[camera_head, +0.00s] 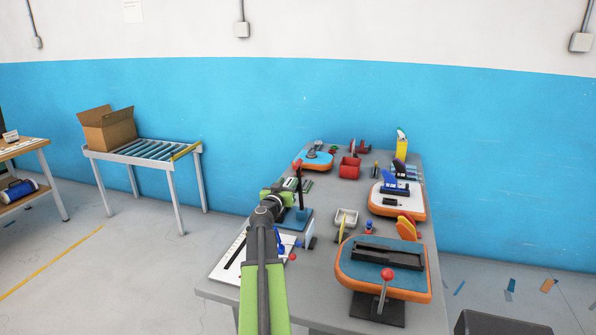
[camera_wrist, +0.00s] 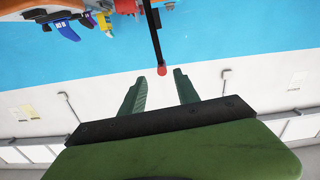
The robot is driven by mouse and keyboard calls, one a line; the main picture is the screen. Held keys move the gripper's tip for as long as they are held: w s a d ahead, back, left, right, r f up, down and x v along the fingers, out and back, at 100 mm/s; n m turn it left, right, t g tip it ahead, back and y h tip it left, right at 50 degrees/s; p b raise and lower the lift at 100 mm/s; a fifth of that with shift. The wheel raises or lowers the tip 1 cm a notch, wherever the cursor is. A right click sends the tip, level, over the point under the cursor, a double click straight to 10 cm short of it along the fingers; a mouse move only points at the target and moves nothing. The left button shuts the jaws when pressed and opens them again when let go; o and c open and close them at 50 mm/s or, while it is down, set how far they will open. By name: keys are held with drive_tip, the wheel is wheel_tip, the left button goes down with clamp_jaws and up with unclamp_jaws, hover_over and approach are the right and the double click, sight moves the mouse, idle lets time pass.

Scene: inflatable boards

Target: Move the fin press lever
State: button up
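An upright black lever with a red tip (camera_head: 298,166) stands on a blue base (camera_head: 297,219) just beyond my arm. In the wrist view, which is upside down, the black rod and its red knob (camera_wrist: 162,71) appear between my two fingertips. My gripper (camera_wrist: 159,76) is open, with green fingers apart on either side of the knob. I cannot tell how deep the knob sits between them. A second lever with a red ball (camera_head: 387,274) rises from a black base at the table's front right. No label shows which is the fin press lever.
An orange-rimmed blue board (camera_head: 343,263) with a black clamp lies front right on the grey table (camera_head: 325,285). Behind it are a white board with blue fins (camera_head: 396,186), a red bin (camera_head: 349,167) and a white tray (camera_head: 346,217). A roller table with a cardboard box (camera_head: 108,130) stands left.

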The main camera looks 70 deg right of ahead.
sight(298, 168)
drive_tip(key=d, duration=1.3)
drive_tip(key=shift+w+d, duration=0.35)
drive_tip(key=shift+w, duration=0.05)
clamp_jaws()
idle(0.4)
